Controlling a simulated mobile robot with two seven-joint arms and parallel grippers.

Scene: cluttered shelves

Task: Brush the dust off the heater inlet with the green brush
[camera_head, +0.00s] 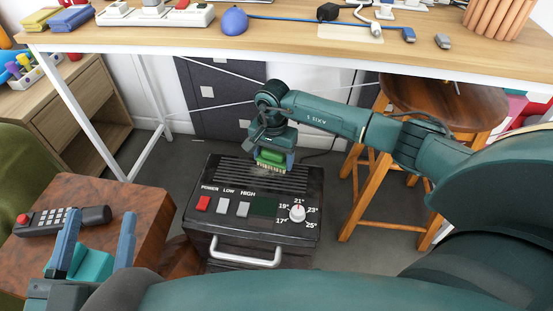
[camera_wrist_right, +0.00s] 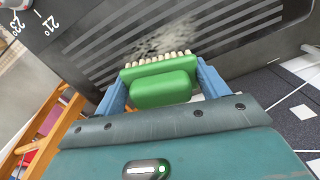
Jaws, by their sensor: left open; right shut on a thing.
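The black heater (camera_head: 275,232) stands on the floor under the desk, with its slatted inlet (camera_head: 232,174) on the rear of its top. In the right wrist view the inlet (camera_wrist_right: 230,30) shows grey stripes with a mottled, dusty-looking patch in front of the bristles. My right gripper (camera_head: 270,158) is shut on the green brush (camera_wrist_right: 160,90), bristles toward the inlet. The brush (camera_head: 270,157) is at the inlet's right part; I cannot tell whether the bristles touch it. My left gripper (camera_head: 98,225) is open and empty, at lower left near the small wooden table.
The small brown table (camera_head: 150,205) at left bears a black remote-like device (camera_head: 62,221) with a red button. The white-edged desk (camera_head: 290,42) spans above the heater. A wooden stool (camera_head: 435,95) stands right of my right gripper. Heater buttons, dial (camera_head: 297,213) and handle (camera_head: 245,258) face front.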

